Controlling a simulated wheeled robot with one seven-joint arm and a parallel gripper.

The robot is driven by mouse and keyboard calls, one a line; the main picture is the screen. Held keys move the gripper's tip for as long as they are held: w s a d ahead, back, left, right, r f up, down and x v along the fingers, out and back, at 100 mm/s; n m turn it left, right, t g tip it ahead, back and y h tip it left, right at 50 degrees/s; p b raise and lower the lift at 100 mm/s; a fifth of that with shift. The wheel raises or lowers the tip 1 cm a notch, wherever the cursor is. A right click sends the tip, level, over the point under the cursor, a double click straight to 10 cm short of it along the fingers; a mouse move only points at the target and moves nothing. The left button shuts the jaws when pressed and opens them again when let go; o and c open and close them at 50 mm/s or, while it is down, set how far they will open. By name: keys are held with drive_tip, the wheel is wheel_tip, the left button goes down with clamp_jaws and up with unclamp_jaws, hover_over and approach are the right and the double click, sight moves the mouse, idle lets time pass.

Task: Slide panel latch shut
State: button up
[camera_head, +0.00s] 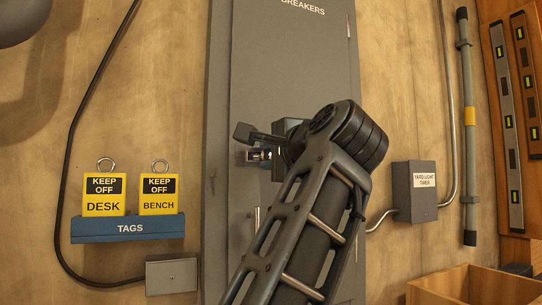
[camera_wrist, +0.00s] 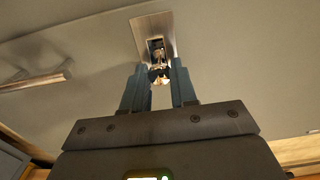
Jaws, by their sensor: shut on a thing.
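The grey breaker panel (camera_head: 290,60) fills the middle of the head view, its door closed or nearly so. In the wrist view, a bright metal latch plate (camera_wrist: 151,28) with a dark slot is set in the panel face. A small brass-coloured latch knob (camera_wrist: 158,73) sits at its lower end. My gripper (camera_wrist: 160,76) has its two blue-grey fingers on either side of this knob, shut on it. In the head view my arm and wrist cover most of the latch area, so the bolt's position cannot be told.
A bar handle (camera_wrist: 36,81) sticks out from the panel beside the latch. Left of the panel are a blue tags shelf (camera_head: 128,229) with two yellow tags and a grey box (camera_head: 171,276). A timer box (camera_head: 414,190) and wooden crate (camera_head: 470,288) are on the right.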

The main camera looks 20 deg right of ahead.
sight(247, 156)
clamp_jaws()
drive_tip(key=shift+a, duration=1.65)
drive_tip(key=o, duration=0.8)
unclamp_jaws()
drive_tip(key=shift+a, duration=0.1)
drive_tip(key=shift+s, duration=0.1)
drive_tip(key=s+b, duration=0.2)
drive_tip(key=s, duration=0.5)
drive_tip(key=shift+s, duration=0.3)
drive_tip(key=shift+f, duration=0.1)
